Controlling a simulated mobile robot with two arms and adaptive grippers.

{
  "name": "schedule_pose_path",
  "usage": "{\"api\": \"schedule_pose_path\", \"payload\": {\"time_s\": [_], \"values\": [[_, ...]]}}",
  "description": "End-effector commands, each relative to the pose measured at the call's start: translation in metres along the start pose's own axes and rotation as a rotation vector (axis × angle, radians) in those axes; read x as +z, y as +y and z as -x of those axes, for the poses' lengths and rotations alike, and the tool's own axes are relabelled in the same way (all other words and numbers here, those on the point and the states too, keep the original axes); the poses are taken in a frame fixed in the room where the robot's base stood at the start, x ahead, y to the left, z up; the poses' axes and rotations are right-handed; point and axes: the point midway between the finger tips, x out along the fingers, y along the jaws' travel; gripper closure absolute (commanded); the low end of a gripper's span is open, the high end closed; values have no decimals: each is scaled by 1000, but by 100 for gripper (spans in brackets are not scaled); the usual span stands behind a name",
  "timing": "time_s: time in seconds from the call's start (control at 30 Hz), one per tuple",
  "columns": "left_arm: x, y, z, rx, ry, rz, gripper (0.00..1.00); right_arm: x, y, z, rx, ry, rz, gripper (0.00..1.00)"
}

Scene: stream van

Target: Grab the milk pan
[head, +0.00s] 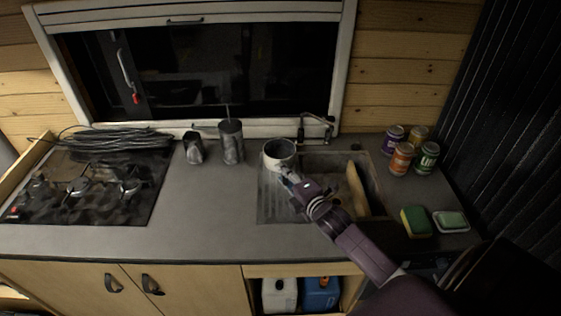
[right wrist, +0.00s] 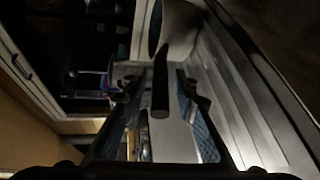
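The milk pan, a small light-coloured pan (head: 279,150), stands upright on the ribbed draining area left of the sink. My right gripper (head: 290,181) reaches in from the lower right and is just in front of the pan, covering its handle in the head view. In the right wrist view the pan's pale wall (right wrist: 180,28) is at the top and its dark handle (right wrist: 160,95) points down toward me. The handle lies between the two spread fingers of the right gripper (right wrist: 158,88), with gaps showing beside it. My left gripper is not in view.
The sink (head: 325,166), with a wooden board (head: 356,190) in it, and the tap (head: 318,125) are close to the pan. Two grey metal containers (head: 231,142) stand to the left. Several cans (head: 401,158) and a sponge (head: 415,221) are at right. The counter's left middle is clear.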

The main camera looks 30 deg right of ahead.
Motion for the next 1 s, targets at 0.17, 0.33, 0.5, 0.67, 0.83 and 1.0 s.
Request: {"api": "schedule_pose_path", "payload": {"time_s": [0.17,0.33,0.5,0.67,0.83,1.0], "values": [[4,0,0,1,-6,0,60,0,0,0,0,0,0,96],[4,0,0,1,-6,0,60,0,0,0,0,0,0,100],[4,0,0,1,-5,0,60,0,2,0,4,0,1,100],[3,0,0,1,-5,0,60,0,2,0,4,0,1,100],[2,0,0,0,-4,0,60,1,4,0,4,0,2,100],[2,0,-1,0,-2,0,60,2,10,2,5,0,2,100]]}}
